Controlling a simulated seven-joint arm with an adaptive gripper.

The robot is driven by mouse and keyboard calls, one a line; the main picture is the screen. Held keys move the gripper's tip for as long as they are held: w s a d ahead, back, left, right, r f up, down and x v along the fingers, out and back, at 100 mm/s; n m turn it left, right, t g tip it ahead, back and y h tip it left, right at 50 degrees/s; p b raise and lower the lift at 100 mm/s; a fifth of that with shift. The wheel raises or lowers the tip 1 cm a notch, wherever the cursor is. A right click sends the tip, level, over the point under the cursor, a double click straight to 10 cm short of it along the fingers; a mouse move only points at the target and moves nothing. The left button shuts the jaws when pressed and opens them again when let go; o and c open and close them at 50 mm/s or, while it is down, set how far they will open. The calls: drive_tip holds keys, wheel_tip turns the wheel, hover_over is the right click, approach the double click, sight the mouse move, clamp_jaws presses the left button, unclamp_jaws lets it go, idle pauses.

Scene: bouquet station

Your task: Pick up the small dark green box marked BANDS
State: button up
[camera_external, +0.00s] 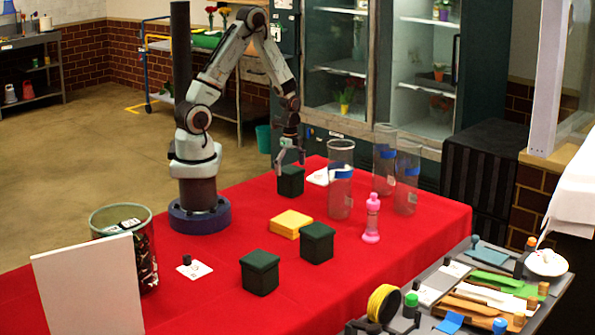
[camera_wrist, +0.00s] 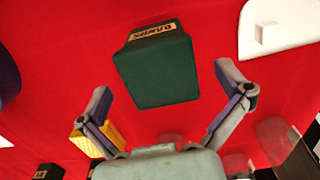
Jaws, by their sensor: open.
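Three small dark green boxes stand on the red table. One box (camera_external: 290,181) is directly below my gripper (camera_external: 290,156) at the far side. The other two, a middle box (camera_external: 317,243) and a front box (camera_external: 260,273), stand nearer the camera. In the wrist view, the far box (camera_wrist: 157,72) has a pale label on its top edge; the lettering is blurred and tilted, so I cannot confirm that it reads BANDS. My gripper (camera_wrist: 163,80) is open and empty, its fingers spread to either side of the box, apart from it.
A white card (camera_external: 318,177) lies right of the far box. Clear tall vases (camera_external: 341,190) stand close by on the right. A yellow block (camera_external: 290,223) and a pink bottle (camera_external: 372,218) are nearer the camera. A clear bin (camera_external: 142,262) stands at the left.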

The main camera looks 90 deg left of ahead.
drive_tip(key=shift+f, duration=0.2)
drive_tip(key=c, duration=1.3)
